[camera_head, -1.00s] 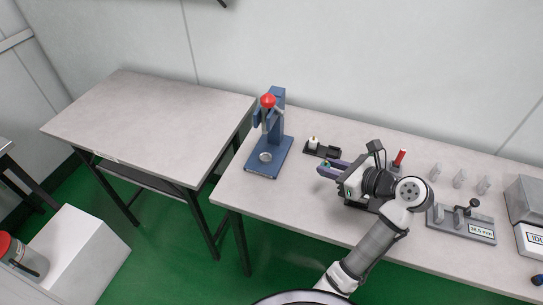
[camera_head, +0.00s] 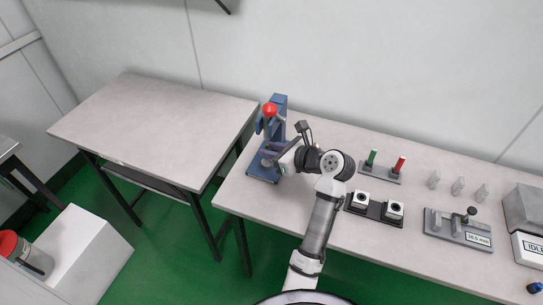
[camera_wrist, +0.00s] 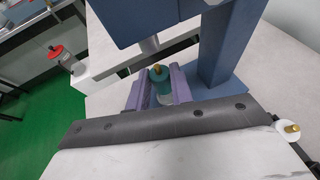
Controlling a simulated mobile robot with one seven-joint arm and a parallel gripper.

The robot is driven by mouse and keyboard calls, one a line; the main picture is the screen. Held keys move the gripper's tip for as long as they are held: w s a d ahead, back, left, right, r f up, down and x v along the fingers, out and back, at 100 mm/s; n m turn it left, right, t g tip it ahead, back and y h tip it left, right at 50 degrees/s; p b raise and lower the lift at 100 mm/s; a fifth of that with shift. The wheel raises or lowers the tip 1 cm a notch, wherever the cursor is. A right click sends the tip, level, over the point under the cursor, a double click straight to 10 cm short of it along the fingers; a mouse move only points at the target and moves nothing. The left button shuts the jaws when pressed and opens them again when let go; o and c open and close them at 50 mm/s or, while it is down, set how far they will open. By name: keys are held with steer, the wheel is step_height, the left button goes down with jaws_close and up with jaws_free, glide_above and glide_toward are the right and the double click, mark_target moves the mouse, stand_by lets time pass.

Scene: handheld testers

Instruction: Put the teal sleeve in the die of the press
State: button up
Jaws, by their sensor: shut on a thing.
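The teal sleeve (camera_wrist: 158,73) sits upright between the purple fingers of my gripper (camera_wrist: 160,84) in the wrist view, with a brass-coloured pin showing at its top. My gripper is shut on it. The blue press (camera_head: 279,125) with its red knob stands at the left end of the bench; its column also shows in the wrist view (camera_wrist: 227,45). The grey ram (camera_wrist: 149,44) appears above and behind the sleeve. In the head view my gripper (camera_head: 268,157) is over the press base. The die is hidden there, and I cannot tell whether the sleeve touches it.
A white part with a brass pin (camera_wrist: 287,131) is close on the right in the wrist view. A dark block with two fixtures (camera_head: 377,209), a rack with green and red rods (camera_head: 380,172) and a gauge (camera_head: 458,232) stand farther right. The left table (camera_head: 150,120) is bare.

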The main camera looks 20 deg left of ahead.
mark_target(271, 165)
steer(key=shift+a+f, duration=0.1)
steer(key=shift+f, duration=1.7)
steer(key=o, duration=0.9)
steer(key=shift+f, duration=0.15)
steer(key=shift+o, duration=0.2)
steer(key=shift+r, duration=0.2)
steer(key=v, duration=1.2)
steer(key=shift+w, duration=0.1)
